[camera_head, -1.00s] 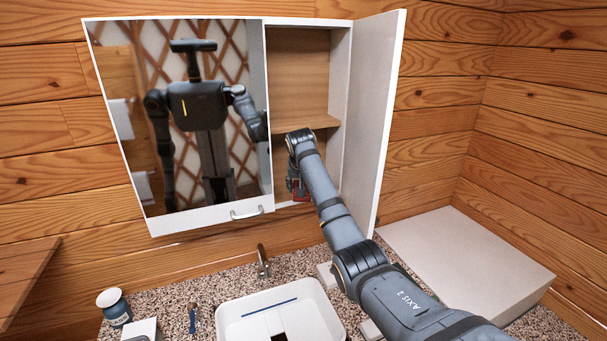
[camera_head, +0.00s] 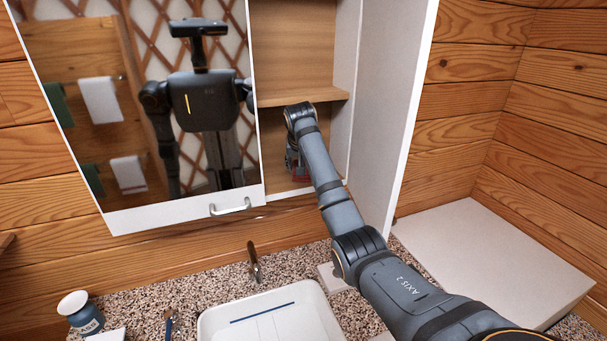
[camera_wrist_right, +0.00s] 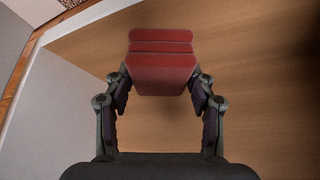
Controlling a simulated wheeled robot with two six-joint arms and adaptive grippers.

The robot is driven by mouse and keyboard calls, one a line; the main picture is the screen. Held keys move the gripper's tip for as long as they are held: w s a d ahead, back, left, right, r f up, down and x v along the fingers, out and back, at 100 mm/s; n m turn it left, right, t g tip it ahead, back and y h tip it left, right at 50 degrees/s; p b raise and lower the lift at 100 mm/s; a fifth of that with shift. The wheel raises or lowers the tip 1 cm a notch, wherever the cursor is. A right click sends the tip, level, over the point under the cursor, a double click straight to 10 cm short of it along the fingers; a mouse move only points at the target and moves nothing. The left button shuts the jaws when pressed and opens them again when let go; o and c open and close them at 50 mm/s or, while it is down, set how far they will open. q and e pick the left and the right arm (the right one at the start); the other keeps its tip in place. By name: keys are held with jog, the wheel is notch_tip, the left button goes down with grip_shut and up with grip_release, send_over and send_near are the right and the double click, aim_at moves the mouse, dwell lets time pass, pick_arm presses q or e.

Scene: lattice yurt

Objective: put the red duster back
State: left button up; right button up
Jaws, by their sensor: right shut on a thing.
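The red duster (camera_wrist_right: 162,70) is a red block between the fingers of my right gripper (camera_wrist_right: 160,90) in the right wrist view. The gripper is shut on it. In the head view my right gripper (camera_head: 294,162) is inside the open lower compartment of the wall cabinet (camera_head: 345,97), below its wooden shelf. Only a bit of red shows there; my arm hides most of the duster. I cannot tell whether the duster touches the cabinet floor. My left gripper is not in view.
The cabinet's right door (camera_head: 395,110) stands open beside my arm. A mirror door (camera_head: 150,110) covers the left side. Below are a speckled counter (camera_head: 205,290), a white basin (camera_head: 275,318), a tap (camera_head: 254,262), a blue and white jar (camera_head: 80,312) and a white box (camera_head: 490,260).

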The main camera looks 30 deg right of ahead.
jog(key=shift+s+a, duration=0.15)
jog(key=shift+s, duration=0.1)
jog(key=o, duration=0.8)
jog(key=shift+s+a+r, duration=0.1)
jog(key=shift+s+a, duration=0.05)
jog(key=o, duration=0.3)
jog(key=shift+a, duration=0.15)
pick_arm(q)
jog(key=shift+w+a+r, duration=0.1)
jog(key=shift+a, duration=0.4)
pick_arm(e)
jog(key=shift+d, duration=0.2)
